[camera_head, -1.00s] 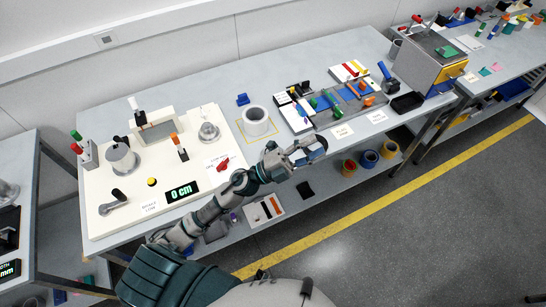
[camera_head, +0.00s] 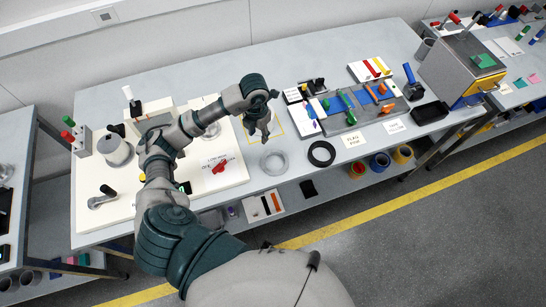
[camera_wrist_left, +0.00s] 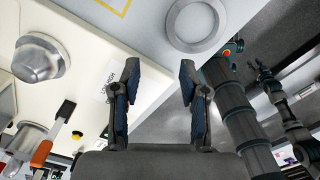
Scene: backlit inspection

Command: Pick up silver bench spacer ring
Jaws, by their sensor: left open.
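The silver spacer ring (camera_head: 274,162) lies flat near the front edge of the grey bench, right of the cream panel. It also shows at the top of the left wrist view (camera_wrist_left: 196,25), with bare bench through its hole. My left gripper (camera_head: 258,136) hangs above the bench, just behind and left of the ring in the head view, over a yellow-outlined square. In the left wrist view its two fingers (camera_wrist_left: 158,72) are apart with nothing between them, and the ring lies beyond the fingertips, toward the right.
A black ring (camera_head: 321,154) lies right of the silver ring. The cream panel (camera_head: 232,180) with a red knob (camera_head: 219,168) is on the left. A tray of coloured tools (camera_head: 355,108) and a black bin (camera_head: 430,113) stand to the right.

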